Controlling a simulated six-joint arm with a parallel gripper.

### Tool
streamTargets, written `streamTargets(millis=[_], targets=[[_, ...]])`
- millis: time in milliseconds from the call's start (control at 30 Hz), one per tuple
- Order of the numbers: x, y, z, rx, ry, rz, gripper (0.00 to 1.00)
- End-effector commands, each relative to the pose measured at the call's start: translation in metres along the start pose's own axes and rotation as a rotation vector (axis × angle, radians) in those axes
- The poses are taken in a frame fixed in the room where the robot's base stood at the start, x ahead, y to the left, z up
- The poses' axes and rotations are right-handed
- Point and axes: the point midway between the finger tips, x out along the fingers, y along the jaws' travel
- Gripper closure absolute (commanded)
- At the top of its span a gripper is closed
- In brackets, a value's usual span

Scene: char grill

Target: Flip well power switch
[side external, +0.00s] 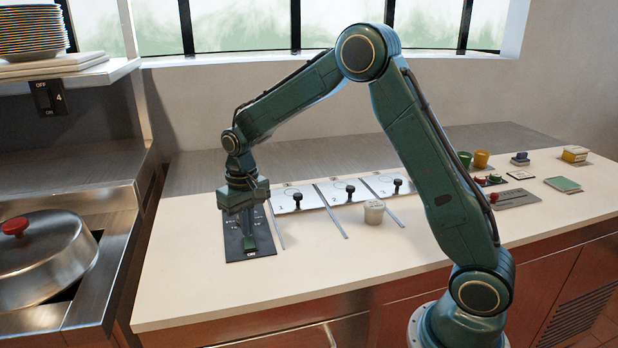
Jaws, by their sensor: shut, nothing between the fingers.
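A black switch panel (262,246) lies on the left part of the white counter, with white marks and a word that looks like ON at its near edge. My gripper (248,240) is shut and points down over this panel. It hides the middle of the panel. I cannot tell whether the gripper touches a lever there, or which way a lever is set. A second black switch (48,98), marked OFF, ON and 4, is on the shelf front at far left, away from my gripper.
Three white plates with black knobs (297,198) stand right of the panel. A small pale tub (374,212) is in front of them. A red-knobbed lever plate (515,198) and small containers are farther right. A metal lid (45,262) is at left.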

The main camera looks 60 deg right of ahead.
Motion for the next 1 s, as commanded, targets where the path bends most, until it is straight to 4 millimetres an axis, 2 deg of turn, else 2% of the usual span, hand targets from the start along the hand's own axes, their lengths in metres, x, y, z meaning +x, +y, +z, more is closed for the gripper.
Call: streamTargets(millis=[600,1000], targets=[[-0.035,0.0,0.0,0.0,0.002,0.0,1.0],[-0.039,0.0,0.0,0.0,0.0,0.0,1.0]])
